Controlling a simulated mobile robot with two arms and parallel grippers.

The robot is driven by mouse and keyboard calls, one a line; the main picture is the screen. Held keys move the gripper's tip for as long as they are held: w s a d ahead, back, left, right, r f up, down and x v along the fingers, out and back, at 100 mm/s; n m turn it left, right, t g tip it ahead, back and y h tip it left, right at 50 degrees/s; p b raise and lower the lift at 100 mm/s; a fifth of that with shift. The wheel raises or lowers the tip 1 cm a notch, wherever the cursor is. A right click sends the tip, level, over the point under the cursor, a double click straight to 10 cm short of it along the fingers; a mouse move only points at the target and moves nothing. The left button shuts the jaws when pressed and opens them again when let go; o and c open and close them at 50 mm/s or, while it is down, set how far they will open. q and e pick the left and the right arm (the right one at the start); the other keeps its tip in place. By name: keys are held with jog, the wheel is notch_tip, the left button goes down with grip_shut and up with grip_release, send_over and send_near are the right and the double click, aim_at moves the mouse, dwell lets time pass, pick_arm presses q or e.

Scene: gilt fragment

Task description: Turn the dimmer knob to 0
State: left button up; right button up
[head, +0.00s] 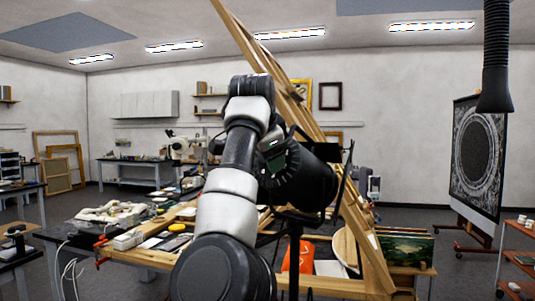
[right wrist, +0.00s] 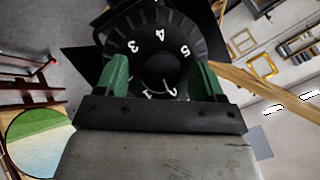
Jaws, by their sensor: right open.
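The dimmer knob (right wrist: 156,68) is a dark round knob at the top middle of the right wrist view. A ring of white numbers surrounds it; 3, 4 and 5 read clearly, and the marks at its lower edge are partly cut off. It sits on a black round lamp housing (head: 308,182) in the head view, where the knob is hidden. My right gripper (right wrist: 162,72) has its two green fingers apart, one on each side of the knob. I cannot tell whether they touch it. In the head view, the right gripper (head: 275,150) is partly hidden by my arm. My left gripper is not in view.
A wooden easel (head: 350,225) leans behind the lamp. A cluttered workbench (head: 140,257) stands to the left. A dark patterned panel (head: 476,155) stands at the right, below a hanging black duct (head: 495,60).

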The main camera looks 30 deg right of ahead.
jog(key=b+v, duration=0.1)
jog(key=v, duration=0.9)
jog(key=shift+s+a+r+b, duration=0.15)
jog(key=shift+a+r+b, duration=0.1)
jog(key=shift+r+b, duration=0.1)
jog(key=shift+f, duration=0.1)
